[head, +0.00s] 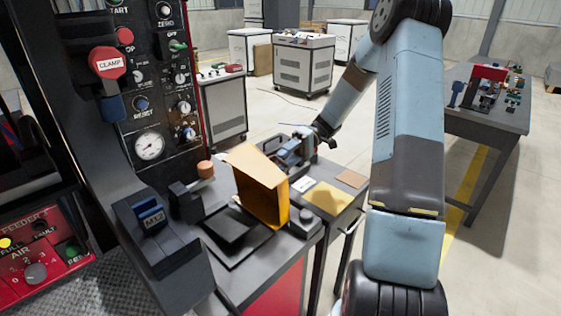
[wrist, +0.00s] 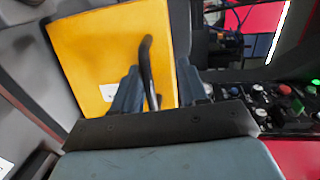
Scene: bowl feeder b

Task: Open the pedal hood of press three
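The yellow hood (head: 262,190) stands tilted on the bench beside a black flat pad (head: 237,228). In the wrist view the hood's yellow face (wrist: 105,50) fills the upper left, with a small white label and a dark curved handle (wrist: 148,65). My gripper (head: 296,150) is at the far side of the hood, partly hidden by it in the head view. In the wrist view my gripper (wrist: 158,88) has its two blue-grey fingers apart, with the handle between them. The handle is nearer the left finger; I cannot tell whether they touch.
The press panel (head: 150,100) with a gauge, knobs and a red CLAMP button rises at the left. A black block marked M12 (head: 152,222) stands in front. A yellow plate (head: 330,197) lies right of the hood.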

